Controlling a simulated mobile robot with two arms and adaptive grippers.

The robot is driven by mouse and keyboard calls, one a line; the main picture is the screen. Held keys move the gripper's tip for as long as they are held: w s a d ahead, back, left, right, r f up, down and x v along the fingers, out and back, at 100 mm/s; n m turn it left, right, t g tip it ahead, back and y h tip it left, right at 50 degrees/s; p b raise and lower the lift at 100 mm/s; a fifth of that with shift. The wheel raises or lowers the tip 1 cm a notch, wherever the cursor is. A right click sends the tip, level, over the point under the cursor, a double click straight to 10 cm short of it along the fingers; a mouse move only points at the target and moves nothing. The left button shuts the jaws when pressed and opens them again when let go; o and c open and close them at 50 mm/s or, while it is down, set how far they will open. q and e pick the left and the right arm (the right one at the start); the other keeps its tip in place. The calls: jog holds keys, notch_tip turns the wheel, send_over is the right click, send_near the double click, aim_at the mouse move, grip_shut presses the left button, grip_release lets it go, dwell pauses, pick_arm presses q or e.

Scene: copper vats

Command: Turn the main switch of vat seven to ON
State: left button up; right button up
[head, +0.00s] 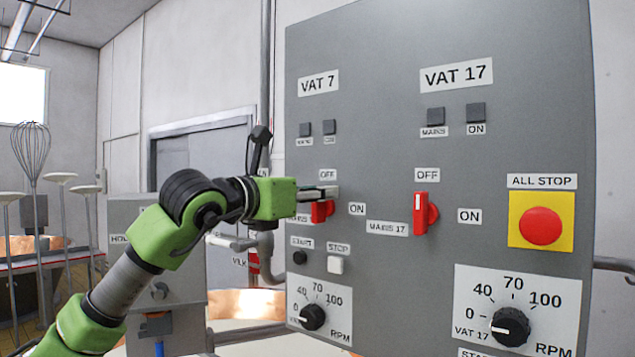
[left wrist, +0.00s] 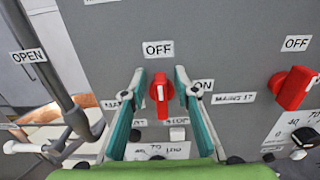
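The red main switch of vat seven (head: 322,211) sits on the grey panel below an OFF label (head: 328,174) and left of an ON label (head: 357,209). In the left wrist view the switch (left wrist: 160,95) has its handle upright, with its white mark toward OFF. My left gripper (head: 330,192) is at this switch and partly hides it in the head view. In the left wrist view its two teal fingers (left wrist: 160,76) are spread, one on each side of the switch handle, with gaps visible. My right gripper is not in view.
The VAT 17 switch (head: 425,213), also red and upright at OFF, is to the right. A red ALL STOP button (head: 540,226) is farther right. START (head: 300,257) and STOP buttons (head: 335,265) and a speed knob (head: 312,317) lie below. A pipe (left wrist: 50,80) runs at the left.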

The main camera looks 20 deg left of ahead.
pick_arm(q)
jog(key=shift+w+d, duration=0.1)
jog(key=shift+w, duration=0.2)
grip_shut()
